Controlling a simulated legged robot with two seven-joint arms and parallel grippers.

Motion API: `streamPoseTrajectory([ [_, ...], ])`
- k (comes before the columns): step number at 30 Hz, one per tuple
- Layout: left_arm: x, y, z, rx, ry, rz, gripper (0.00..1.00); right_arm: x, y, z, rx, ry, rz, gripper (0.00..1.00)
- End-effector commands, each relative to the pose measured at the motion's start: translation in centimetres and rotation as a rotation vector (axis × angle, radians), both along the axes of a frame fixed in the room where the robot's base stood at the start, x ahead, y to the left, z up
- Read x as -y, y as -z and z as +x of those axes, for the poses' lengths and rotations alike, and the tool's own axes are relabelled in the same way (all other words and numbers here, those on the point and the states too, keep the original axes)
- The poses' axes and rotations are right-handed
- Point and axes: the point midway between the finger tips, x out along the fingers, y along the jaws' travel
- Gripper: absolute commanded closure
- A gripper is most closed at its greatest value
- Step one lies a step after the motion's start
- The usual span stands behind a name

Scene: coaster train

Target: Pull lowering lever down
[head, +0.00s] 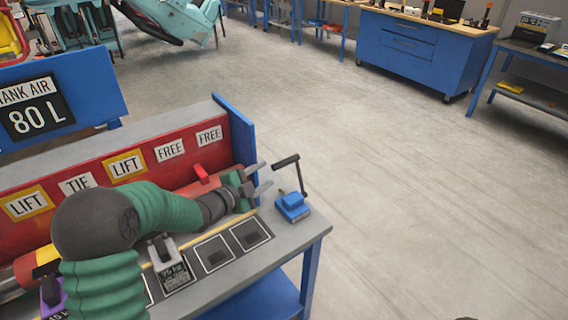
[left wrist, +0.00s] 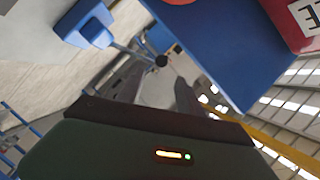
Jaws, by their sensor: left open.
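A lever with a black crossbar handle (head: 286,160) stands upright on a small blue block (head: 292,207) at the right end of the grey bench. In the left wrist view the blue block (left wrist: 85,24) is at the upper left, with a thin metal rod running from it toward a dark round end (left wrist: 162,60). My left gripper (head: 266,178) is open and just left of the handle, its fingers pointing at it. In the left wrist view the fingers (left wrist: 158,92) are apart, with the dark end beyond them; contact is unclear. My right gripper is out of view.
A red panel (head: 85,200) with LIFT, TIE and FREE cards runs along the bench (head: 240,272), ending at a blue upright plate (head: 234,130). A red lever (head: 203,176) lies near my left wrist. Grey floor right of the bench is clear. A blue cabinet (head: 418,50) stands far off.

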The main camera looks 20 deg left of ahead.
Motion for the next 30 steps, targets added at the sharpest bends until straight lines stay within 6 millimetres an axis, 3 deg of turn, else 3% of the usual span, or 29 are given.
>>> streamPoseTrajectory([
  [6,1.9,1.2,5.2,-0.001,0.001,-0.001,0.57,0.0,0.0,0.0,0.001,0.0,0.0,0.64],
  [12,3.0,1.9,8.4,0.001,-0.001,-0.001,0.57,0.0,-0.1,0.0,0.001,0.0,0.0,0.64],
  [23,3.2,2.0,9.3,-0.001,-0.001,-0.001,0.57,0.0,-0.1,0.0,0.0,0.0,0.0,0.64],
  [30,3.2,2.1,9.3,-0.001,-0.001,-0.001,0.88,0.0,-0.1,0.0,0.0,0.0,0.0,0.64],
])
